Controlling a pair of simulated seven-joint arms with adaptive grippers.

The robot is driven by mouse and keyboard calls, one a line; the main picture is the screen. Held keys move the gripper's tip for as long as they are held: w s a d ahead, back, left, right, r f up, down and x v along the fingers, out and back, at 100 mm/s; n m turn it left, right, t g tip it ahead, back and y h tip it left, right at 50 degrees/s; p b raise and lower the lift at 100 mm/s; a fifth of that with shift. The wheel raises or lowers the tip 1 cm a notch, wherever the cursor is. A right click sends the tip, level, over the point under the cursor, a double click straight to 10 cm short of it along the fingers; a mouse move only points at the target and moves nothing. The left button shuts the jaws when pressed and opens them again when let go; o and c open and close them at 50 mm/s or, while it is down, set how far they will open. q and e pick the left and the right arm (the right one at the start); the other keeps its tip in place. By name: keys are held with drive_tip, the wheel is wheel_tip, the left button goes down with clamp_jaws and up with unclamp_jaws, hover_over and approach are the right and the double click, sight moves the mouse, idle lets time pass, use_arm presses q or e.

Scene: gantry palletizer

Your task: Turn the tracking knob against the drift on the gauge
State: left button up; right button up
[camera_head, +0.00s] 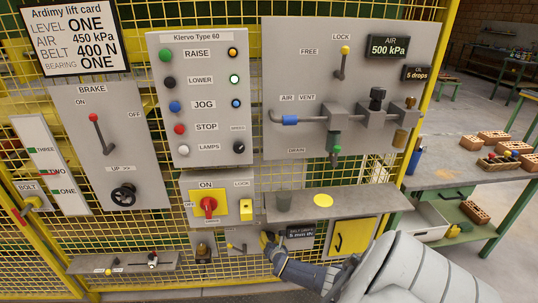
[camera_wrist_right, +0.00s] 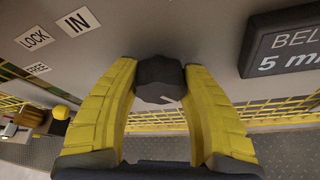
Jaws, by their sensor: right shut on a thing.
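The tracking knob (camera_wrist_right: 158,80) is a dark faceted knob on the grey panel in the right wrist view. A pale mark shows on its lower edge. My right gripper (camera_wrist_right: 160,76) has its two yellow fingers closed on either side of the knob. In the head view my right gripper (camera_head: 269,242) reaches the lower panel from the right and hides the knob. The drift gauge (camera_head: 301,232) is a dark display just right of the gripper, reading 5 mm with "IN" after it. It is partly cut off in the right wrist view (camera_wrist_right: 285,45). My left gripper is out of view.
A grey shelf (camera_head: 370,203) juts out above the gauge. A yellow door (camera_head: 352,238) is to the right.

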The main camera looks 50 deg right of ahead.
drive_tip(key=shift+m, duration=0.5)
drive_tip(key=shift+m+t+y, duration=0.3)
drive_tip(key=shift+t, duration=0.1)
drive_tip(key=o, duration=1.3)
drive_tip(key=shift+c, duration=0.2)
drive_tip(key=shift+v, duration=0.9)
drive_tip(key=v, duration=1)
